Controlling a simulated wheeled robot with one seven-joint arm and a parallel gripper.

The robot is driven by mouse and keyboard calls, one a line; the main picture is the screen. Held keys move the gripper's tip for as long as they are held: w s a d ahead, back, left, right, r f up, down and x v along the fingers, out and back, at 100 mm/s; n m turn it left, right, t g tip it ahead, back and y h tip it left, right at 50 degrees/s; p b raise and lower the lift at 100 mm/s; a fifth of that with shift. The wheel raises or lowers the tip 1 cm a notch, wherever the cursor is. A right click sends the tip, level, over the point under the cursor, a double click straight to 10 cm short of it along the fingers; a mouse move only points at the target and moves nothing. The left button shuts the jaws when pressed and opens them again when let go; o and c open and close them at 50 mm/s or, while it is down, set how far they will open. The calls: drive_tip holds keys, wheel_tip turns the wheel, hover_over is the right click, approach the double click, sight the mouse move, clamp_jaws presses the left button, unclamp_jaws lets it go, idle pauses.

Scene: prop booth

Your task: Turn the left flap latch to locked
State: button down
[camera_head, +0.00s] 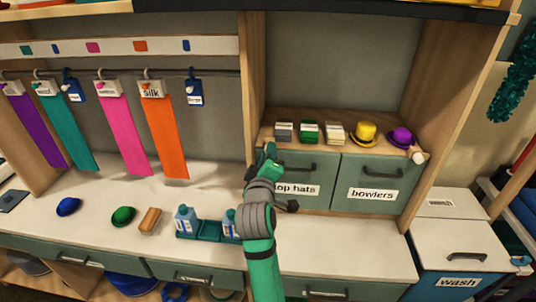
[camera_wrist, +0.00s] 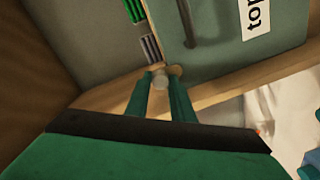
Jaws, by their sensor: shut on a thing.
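The left flap is the green "top hats" door (camera_head: 328,172), closed, with a dark handle. Its label is partly covered by my arm in the head view. The door also shows in the wrist view (camera_wrist: 215,60). My gripper (camera_head: 267,152) is at the upper left corner of this flap. In the wrist view my gripper (camera_wrist: 161,80) is shut on a small pale round latch (camera_wrist: 160,82), on the wooden edge beside the flap. The latch is mostly hidden in the head view, and I cannot tell its turn angle.
The closed "bowlers" flap (camera_head: 375,187) is to the right, with a pale latch (camera_head: 419,157) at its upper right corner. Small stacks, a yellow hat (camera_head: 365,132) and a purple hat (camera_head: 400,138) stand on the shelf above. Bottles in a green tray (camera_head: 208,231) stand left of my arm.

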drive_tip(key=shift+n, duration=0.4)
drive_tip(key=c, duration=1.5)
unclamp_jaws()
drive_tip(key=shift+c, duration=0.2)
drive_tip(key=shift+w, duration=0.1)
drive_tip(key=f+v, duration=0.1)
drive_tip(key=v, duration=1)
drive_tip(key=shift+r, duration=0.4)
drive_tip(key=shift+f, duration=0.1)
